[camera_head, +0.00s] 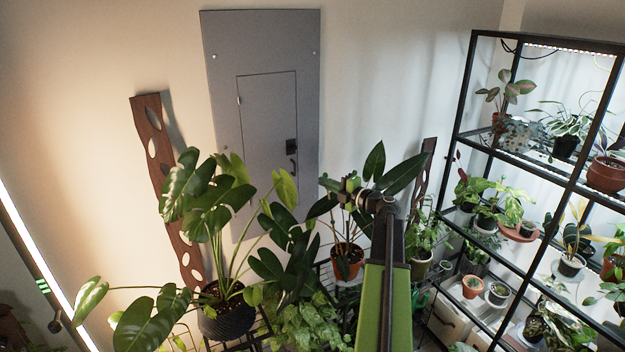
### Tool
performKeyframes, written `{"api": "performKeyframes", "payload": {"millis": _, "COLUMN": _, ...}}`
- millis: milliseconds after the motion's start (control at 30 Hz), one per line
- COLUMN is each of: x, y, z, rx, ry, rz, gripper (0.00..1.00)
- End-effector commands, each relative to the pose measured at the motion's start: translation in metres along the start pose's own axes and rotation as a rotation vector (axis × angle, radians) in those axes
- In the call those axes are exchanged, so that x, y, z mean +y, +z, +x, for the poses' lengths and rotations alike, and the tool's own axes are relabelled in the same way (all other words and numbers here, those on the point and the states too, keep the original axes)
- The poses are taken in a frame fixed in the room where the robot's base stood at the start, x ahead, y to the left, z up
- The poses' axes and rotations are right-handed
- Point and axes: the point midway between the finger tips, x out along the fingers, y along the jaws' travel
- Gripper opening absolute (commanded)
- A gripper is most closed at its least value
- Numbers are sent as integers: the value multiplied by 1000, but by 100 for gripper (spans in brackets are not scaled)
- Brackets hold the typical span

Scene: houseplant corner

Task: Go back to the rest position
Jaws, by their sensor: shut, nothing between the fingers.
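My arm (384,305), green and black, rises from the bottom of the view, right of the middle. At its top it bends left to my gripper (346,189). The gripper is small and dark in this view, shut and empty. It is seen in front of a dark-leaved plant in an orange pot (347,263). Whether its tip touches any leaf cannot be told.
A large monstera in a dark pot (228,318) fills the lower left middle. A black-framed shelf (457,130) with several potted plants stands on the right. A grey wall panel (262,50) and a brown wooden board (165,185) are behind. The air above the gripper looks clear.

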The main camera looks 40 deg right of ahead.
Motion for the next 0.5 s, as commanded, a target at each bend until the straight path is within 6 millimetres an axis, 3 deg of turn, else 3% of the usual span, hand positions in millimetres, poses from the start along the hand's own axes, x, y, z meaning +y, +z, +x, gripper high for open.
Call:
{"api": "performKeyframes", "payload": {"millis": 167, "x": 0, "y": 4, "z": -17, "rx": 0, "ry": 0, "rz": 0, "gripper": 0}}
{"api": "performKeyframes", "payload": {"millis": 500, "x": 0, "y": 3, "z": -16, "rx": 3, "ry": 0, "rz": 0, "gripper": 0}}
